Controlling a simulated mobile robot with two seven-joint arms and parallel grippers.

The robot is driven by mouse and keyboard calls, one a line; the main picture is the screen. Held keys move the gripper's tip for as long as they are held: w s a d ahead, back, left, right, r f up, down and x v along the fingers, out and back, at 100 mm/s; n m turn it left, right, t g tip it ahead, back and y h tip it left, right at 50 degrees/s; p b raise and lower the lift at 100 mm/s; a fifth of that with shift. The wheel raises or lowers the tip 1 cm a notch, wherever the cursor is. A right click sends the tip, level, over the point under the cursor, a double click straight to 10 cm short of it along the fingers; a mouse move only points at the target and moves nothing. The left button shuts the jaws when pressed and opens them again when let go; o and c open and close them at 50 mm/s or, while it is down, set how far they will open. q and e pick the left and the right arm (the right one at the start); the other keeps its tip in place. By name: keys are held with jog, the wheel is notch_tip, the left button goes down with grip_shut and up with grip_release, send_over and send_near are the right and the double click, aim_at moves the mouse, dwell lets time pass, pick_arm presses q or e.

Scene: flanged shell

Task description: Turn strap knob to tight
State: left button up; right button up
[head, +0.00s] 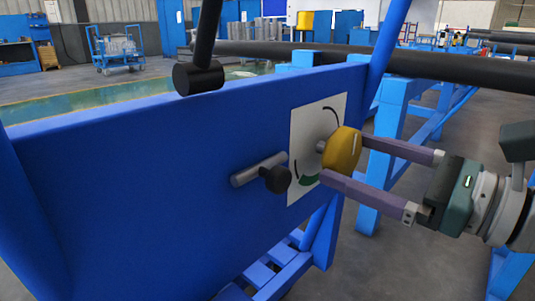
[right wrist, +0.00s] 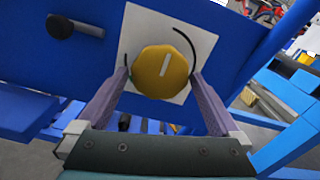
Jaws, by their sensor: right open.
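The strap knob is a yellow faceted knob (head: 343,150) on a white dial plate (head: 302,140) fixed to the blue panel. In the right wrist view the knob (right wrist: 160,72) faces me, and its white pointer line stands nearly upright, leaning slightly right. The plate (right wrist: 140,22) bears a black arc at upper right. A green mark shows low on it in the head view. My right gripper (head: 345,157) is open, with one purple finger on each side of the knob. In the right wrist view the fingertips (right wrist: 160,76) flank it; contact is unclear. My left gripper is not in view.
A grey lever with a black knob (head: 278,179) sticks out left of the plate, near the lower finger. A black cylinder (head: 198,78) on a rod hangs above the panel's top edge. Blue frame posts (head: 385,150) and a thick dark pipe (head: 450,68) stand behind.

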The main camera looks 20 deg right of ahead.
jog(key=shift+c, duration=0.2)
jog(key=c, duration=1)
jog(key=shift+c, duration=0.2)
jog(key=shift+m, duration=0.3)
